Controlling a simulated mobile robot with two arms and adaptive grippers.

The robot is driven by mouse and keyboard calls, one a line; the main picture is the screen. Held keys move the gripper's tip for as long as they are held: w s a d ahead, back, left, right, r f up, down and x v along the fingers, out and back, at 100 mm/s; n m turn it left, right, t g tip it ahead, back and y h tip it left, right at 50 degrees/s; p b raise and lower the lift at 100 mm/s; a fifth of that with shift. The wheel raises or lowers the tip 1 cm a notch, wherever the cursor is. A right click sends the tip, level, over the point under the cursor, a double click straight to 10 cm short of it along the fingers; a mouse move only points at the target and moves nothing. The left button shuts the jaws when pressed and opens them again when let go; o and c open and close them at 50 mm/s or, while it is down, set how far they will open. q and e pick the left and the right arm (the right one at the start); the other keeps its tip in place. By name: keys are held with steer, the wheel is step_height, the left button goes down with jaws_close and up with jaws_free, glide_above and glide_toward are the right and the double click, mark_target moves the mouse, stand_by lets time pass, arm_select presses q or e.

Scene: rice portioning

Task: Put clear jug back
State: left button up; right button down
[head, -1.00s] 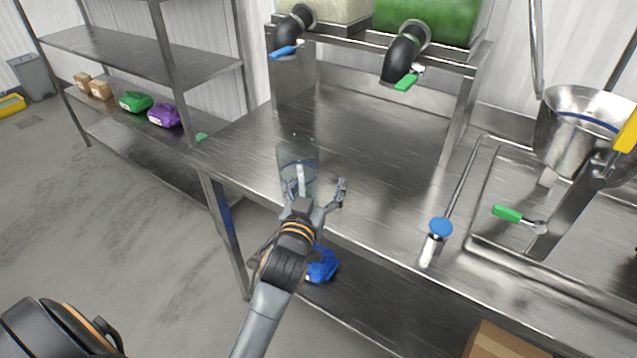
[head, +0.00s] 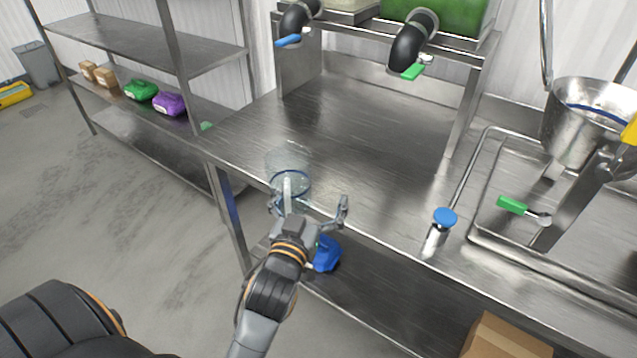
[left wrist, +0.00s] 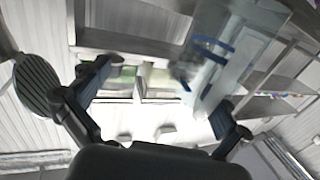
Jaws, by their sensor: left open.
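The clear jug (head: 289,160), see-through with a blue band, stands upright at the front left edge of the steel counter. Its pale handle faces my left gripper. My left gripper (head: 309,207) is open and empty, at the counter's front edge; its left finger overlaps the jug's lower part in the head view, and its right finger is clear to the right. Whether it touches the jug I cannot tell. In the left wrist view the jug (left wrist: 228,45) shows above and right of the open fingers (left wrist: 162,88). My right gripper is out of view.
Dispensers with a blue lever (head: 288,41) and a green lever (head: 413,71) stand over the counter (head: 370,150). The counter's middle is clear.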

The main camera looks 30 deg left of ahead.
arm_select(q)
steer(key=shift+s, duration=0.15)
steer(key=shift+c, duration=0.4)
jaws_close()
